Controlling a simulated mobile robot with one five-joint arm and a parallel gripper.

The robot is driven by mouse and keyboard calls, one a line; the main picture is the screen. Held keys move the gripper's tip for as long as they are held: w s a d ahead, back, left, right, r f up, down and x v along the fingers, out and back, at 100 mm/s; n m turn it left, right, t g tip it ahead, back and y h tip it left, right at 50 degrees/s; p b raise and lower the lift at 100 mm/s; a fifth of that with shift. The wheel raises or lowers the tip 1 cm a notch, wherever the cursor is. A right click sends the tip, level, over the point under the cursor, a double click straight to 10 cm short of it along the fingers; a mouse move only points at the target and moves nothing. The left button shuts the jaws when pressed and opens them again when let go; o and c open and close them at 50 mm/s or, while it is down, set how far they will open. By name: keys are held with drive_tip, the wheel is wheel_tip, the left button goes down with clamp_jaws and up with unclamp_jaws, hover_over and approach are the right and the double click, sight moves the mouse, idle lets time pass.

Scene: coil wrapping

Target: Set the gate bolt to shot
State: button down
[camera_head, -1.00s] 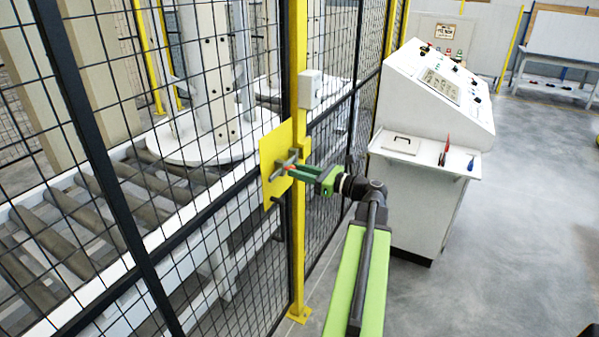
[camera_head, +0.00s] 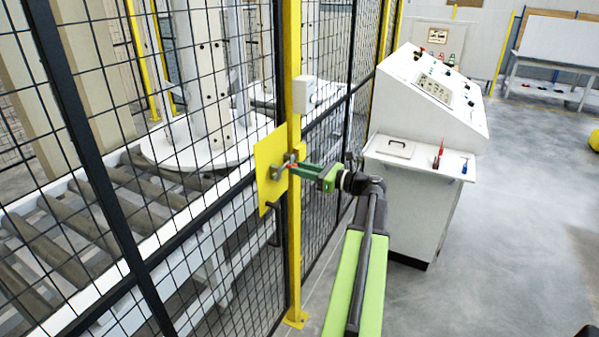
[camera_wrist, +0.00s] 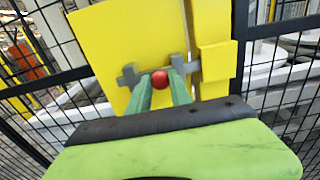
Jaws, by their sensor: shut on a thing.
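The gate bolt (camera_head: 279,169) is a grey bar on a yellow plate (camera_head: 267,151) fixed to the black mesh gate. In the wrist view, the bolt's round red knob (camera_wrist: 159,79) sits between the green fingertips of my gripper (camera_wrist: 160,83). Grey guides flank it at left and right. A yellow keeper block (camera_wrist: 217,62) stands on the yellow post to the right. In the head view, my gripper (camera_head: 295,168) reaches the bolt from the right, shut on the knob.
A yellow post (camera_head: 294,230) carries a grey box (camera_head: 304,95) above the bolt. A black handle (camera_head: 273,222) is below the plate. A white control console (camera_head: 425,130) stands right of my arm.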

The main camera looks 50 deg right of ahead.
drive_tip(key=c, duration=1.2)
unclamp_jaws()
drive_tip(key=shift+d, duration=0.3)
drive_tip(key=shift+a, duration=0.1)
drive_tip(key=v, duration=1.7)
drive_tip(key=shift+s, duration=0.2)
drive_tip(key=shift+f, duration=0.1)
